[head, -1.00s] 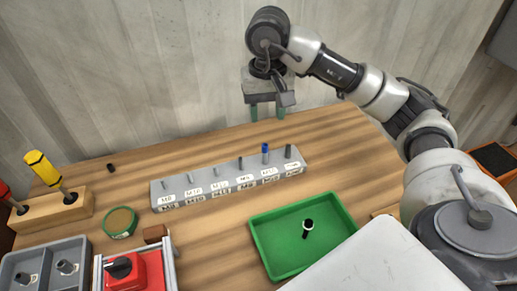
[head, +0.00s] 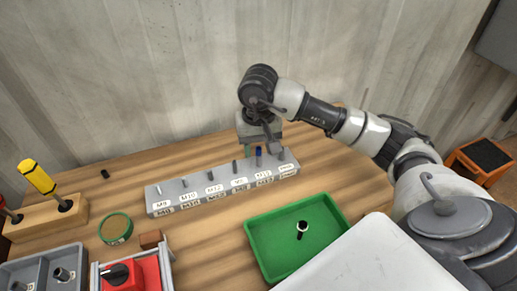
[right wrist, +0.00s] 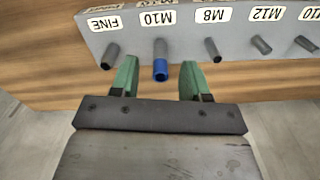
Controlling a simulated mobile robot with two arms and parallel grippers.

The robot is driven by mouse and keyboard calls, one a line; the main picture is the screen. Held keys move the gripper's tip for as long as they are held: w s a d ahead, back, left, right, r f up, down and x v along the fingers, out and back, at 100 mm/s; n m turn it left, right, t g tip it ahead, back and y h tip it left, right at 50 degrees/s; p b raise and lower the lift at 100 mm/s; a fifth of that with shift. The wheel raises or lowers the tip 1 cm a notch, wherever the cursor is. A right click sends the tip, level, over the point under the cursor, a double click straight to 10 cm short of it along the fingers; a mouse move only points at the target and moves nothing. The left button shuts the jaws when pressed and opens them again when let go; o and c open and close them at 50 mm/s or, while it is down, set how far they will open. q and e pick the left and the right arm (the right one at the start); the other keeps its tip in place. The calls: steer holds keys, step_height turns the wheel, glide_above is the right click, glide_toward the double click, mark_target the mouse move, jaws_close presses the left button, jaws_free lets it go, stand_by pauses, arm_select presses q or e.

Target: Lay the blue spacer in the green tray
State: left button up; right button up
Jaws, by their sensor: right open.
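The blue spacer (head: 259,152) sits around a peg of the grey rack (head: 160,207), near the rack's right end. In the right wrist view the blue spacer (right wrist: 160,70) is by the M10 label, between the two green fingers. My right gripper (right wrist: 158,76) is open, with a gap on each side of the spacer. In the head view my right gripper (head: 256,147) is at the rack's back and partly hides the spacer. The green tray (head: 262,222) is in front of the rack. My left gripper is not in view.
A black cylinder with a pale end (head: 302,230) is in the green tray. A green-rimmed round dish (head: 116,229), a brown block (head: 150,239) and a red fixture (head: 125,275) are left. A wooden stand (head: 50,212) holds a yellow-handled tool (head: 37,178).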

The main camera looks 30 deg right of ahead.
steer(key=shift+c, duration=0.4)
jaws_close()
steer(key=shift+r, duration=0.1)
